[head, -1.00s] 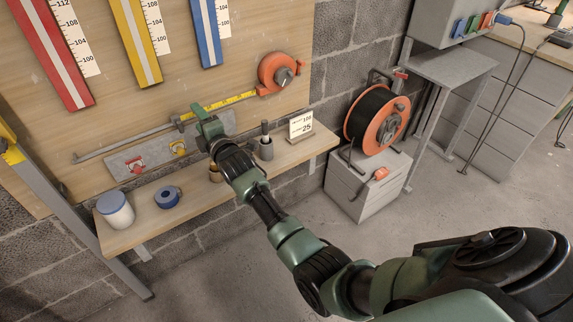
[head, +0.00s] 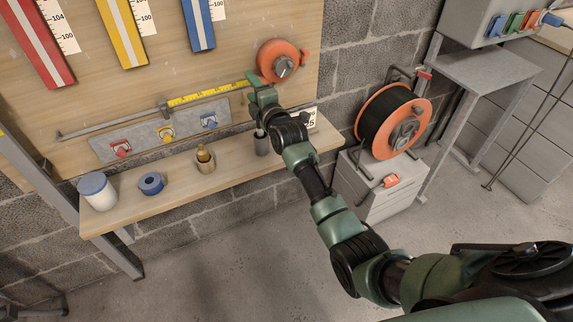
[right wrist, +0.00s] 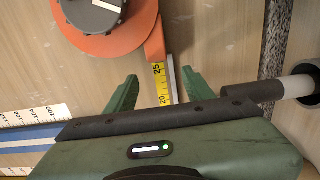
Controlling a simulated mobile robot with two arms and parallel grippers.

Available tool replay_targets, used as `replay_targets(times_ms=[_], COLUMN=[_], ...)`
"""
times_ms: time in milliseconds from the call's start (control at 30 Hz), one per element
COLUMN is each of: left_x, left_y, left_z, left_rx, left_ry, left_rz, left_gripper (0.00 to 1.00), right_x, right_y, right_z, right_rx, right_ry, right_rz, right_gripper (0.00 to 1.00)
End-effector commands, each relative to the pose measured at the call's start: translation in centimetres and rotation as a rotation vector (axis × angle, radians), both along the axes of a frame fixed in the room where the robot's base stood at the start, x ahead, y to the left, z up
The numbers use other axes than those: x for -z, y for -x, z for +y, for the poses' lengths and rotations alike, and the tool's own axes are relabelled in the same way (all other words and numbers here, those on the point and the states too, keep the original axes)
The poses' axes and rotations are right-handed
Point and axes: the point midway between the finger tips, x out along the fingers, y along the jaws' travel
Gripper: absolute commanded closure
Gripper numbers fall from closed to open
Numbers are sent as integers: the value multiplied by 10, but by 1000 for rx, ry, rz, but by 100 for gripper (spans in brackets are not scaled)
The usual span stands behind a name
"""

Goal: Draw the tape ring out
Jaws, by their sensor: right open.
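The orange tape reel (head: 278,62) hangs on the wooden board, and it also shows in the right wrist view (right wrist: 112,42). Its yellow tape (head: 205,94) runs out left along a grey rail (head: 110,123) to a small grey piece (head: 163,109). I cannot make out a separate ring there. My right gripper (head: 258,86) is just below and left of the reel. In the right wrist view its fingers (right wrist: 157,91) are open, one on each side of the tape (right wrist: 161,84). I cannot tell whether they touch it. My left gripper is not in view.
A shelf (head: 225,175) below holds a white jar (head: 98,193), a blue roll (head: 151,183) and cups. A plate with red, yellow and blue clips (head: 209,121) is above it. A cable reel (head: 395,122) stands on a grey cabinet at right.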

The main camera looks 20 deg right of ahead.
Motion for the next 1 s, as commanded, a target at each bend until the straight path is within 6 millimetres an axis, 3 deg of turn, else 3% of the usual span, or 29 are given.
replay_targets(times_ms=[67, 533, 1000], left_x=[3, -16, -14], left_y=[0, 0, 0], left_z=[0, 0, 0], left_rx=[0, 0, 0], left_ry=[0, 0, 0], left_rz=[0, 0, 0], left_gripper=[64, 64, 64], right_x=[1, -1, 92], right_y=[0, 82, 110], right_z=[-1, -4, 4], right_rx=[0, 0, 11], right_ry=[-2, 0, -205], right_rz=[-1, 2, 211], right_gripper=[47, 47, 47])
